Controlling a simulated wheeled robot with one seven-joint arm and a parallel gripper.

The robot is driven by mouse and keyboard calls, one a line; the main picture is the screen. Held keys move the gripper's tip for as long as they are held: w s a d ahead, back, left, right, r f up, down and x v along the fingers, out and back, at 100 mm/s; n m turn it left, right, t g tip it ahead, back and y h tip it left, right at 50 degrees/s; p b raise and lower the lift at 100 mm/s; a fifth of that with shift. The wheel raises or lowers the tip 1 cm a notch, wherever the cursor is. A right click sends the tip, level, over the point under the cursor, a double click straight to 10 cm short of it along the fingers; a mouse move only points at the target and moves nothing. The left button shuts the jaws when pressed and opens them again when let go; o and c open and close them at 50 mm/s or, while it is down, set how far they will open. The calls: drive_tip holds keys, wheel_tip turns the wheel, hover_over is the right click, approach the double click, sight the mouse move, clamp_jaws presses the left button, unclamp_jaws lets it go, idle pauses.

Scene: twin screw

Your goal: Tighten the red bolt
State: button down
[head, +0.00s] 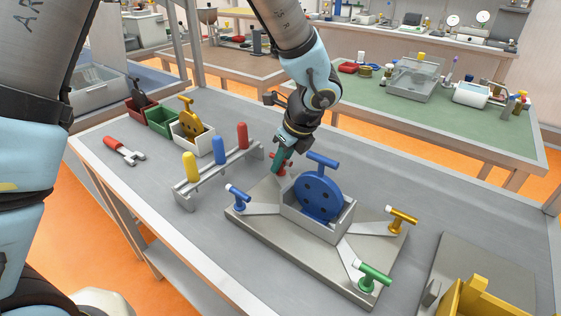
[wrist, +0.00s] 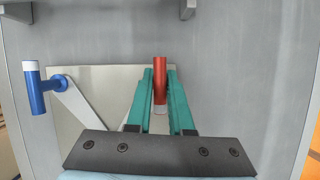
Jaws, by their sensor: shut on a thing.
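The red bolt (head: 275,170) stands at the far left corner of the grey base plate (head: 258,233). My gripper (head: 283,158) comes down on it from above and hides part of it. In the wrist view the red bolt (wrist: 160,82) lies between the two teal fingers of my gripper (wrist: 160,95), which are shut on it. A white tip shows at the bolt's near end. The blue bolt (head: 237,198) stands at the plate's left corner and shows at left in the wrist view (wrist: 37,88).
A blue disc (head: 322,194) stands in a grey holder mid-plate. A yellow bolt (head: 402,219) and a green bolt (head: 372,275) are at other corners. A rack (head: 190,193) with coloured handles is left of the plate. A red-handled wrench (head: 125,150) lies farther left.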

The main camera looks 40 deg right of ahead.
drive_tip(key=shift+m, duration=0.4)
drive_tip(key=c, duration=0.8)
unclamp_jaws()
drive_tip(key=shift+c, duration=0.2)
drive_tip(key=b+v, duration=0.1)
drive_tip(key=v, duration=0.9)
drive_tip(key=shift+r+b, duration=0.3)
drive_tip(key=shift+r, duration=0.05)
drive_tip(key=shift+s, duration=0.2)
